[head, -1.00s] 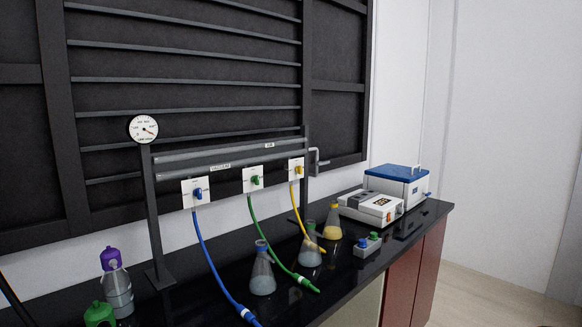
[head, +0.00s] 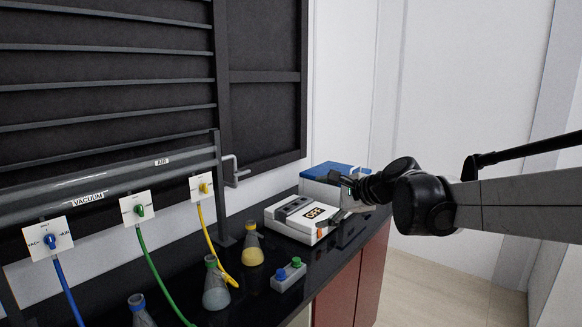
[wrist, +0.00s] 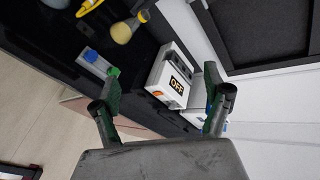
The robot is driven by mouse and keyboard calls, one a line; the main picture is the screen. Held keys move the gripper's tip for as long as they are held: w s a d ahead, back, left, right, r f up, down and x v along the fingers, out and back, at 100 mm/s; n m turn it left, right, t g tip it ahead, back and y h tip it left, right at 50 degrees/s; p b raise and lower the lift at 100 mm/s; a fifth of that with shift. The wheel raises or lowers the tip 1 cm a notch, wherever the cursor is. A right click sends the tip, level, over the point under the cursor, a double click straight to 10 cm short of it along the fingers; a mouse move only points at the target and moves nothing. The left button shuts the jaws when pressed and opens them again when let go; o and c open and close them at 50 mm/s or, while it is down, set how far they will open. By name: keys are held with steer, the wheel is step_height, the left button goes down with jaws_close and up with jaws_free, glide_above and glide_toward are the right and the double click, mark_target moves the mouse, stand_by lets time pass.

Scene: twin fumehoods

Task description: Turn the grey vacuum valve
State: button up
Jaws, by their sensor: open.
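A grey crank-shaped handle (head: 232,172) sticks out at the right end of the grey pipes and looks like the vacuum valve. The lower pipe (head: 38,203) carries a VACUUM label and the upper one an AIR label. My gripper (head: 350,186) is in the head view, to the right of the handle and well apart from it, near the white and blue boxes. In the wrist view my gripper (wrist: 162,70) has its two fingers spread wide with nothing between them. I cannot make out the handle in the wrist view.
A white box (head: 300,218) with an OFF display and a blue-lidded box (head: 325,172) stand on the black bench. A yellow flask (head: 252,250), a grey flask (head: 216,290) and a button box (head: 288,275) stand nearer. Valve plates (head: 137,208) with coloured hoses hang left.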

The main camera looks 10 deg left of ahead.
steer(key=w+a+m+y+p, duration=0.3)
steer(key=w+a+m+y, duration=0.15)
steer(key=w+a, duration=0.7)
steer(key=m+y+p, duration=0.2)
steer(key=m+p, duration=0.1)
steer(key=m, duration=0.4)
glide_toward(243, 173)
steer(key=shift+n+t, duration=0.25)
steer(key=shift+t, duration=0.05)
steer(key=p+x, duration=0.1)
steer(key=x, duration=0.9)
steer(key=shift+w+a+p, duration=0.1)
steer(key=shift+a+p, duration=0.25)
steer(key=shift+p, duration=0.05)
steer(key=shift+f, duration=0.1)
steer(key=c, duration=1.2)
